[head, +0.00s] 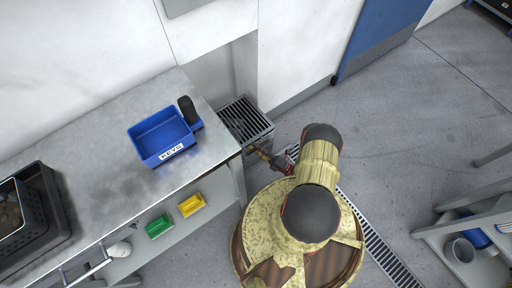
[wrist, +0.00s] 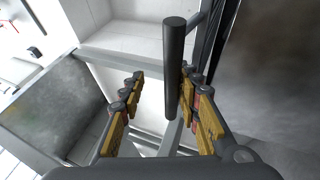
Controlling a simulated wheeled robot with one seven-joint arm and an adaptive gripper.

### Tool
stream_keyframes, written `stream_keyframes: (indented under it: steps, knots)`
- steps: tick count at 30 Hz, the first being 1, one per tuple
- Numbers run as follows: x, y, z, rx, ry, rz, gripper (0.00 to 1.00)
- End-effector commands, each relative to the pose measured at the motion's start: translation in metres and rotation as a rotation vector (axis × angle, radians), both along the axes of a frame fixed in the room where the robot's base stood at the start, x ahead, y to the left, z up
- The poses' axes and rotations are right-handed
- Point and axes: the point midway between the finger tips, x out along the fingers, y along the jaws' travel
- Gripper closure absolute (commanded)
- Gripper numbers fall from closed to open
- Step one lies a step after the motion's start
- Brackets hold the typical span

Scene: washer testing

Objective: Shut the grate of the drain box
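The drain box (head: 262,136) is a grey metal box on the floor against the wall, just past the table's right end. Its grate (head: 243,118) shows dark parallel bars at the box's top; its exact tilt is hard to tell in the head view. My gripper (head: 262,153) is low at the near side of the box, partly hidden by my arm. In the wrist view, my gripper (wrist: 161,82) is open. A dark round bar (wrist: 174,62), perhaps the grate's handle, stands between the fingers, close to the right finger and with a gap to the left one.
A steel table (head: 100,140) with a blue key bin (head: 150,150) and a dark crate (head: 62,235) stands at left. A blue door (head: 375,40) is at the back. A floor drain channel (head: 380,245) runs at lower right. Open floor lies right of my arm.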

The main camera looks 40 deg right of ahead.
Motion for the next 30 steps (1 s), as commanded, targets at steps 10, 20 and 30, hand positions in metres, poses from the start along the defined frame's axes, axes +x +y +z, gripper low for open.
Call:
stream_keyframes:
  steps: [10, 20, 30]
  knots:
    - [-0.033, -0.016, -0.013, 0.002, -0.001, -0.007, 0.69]
    - [-0.080, -0.036, -0.032, 0.000, -0.001, -0.006, 0.69]
    - [-0.102, -0.045, -0.041, 0.000, 0.000, -0.001, 0.69]
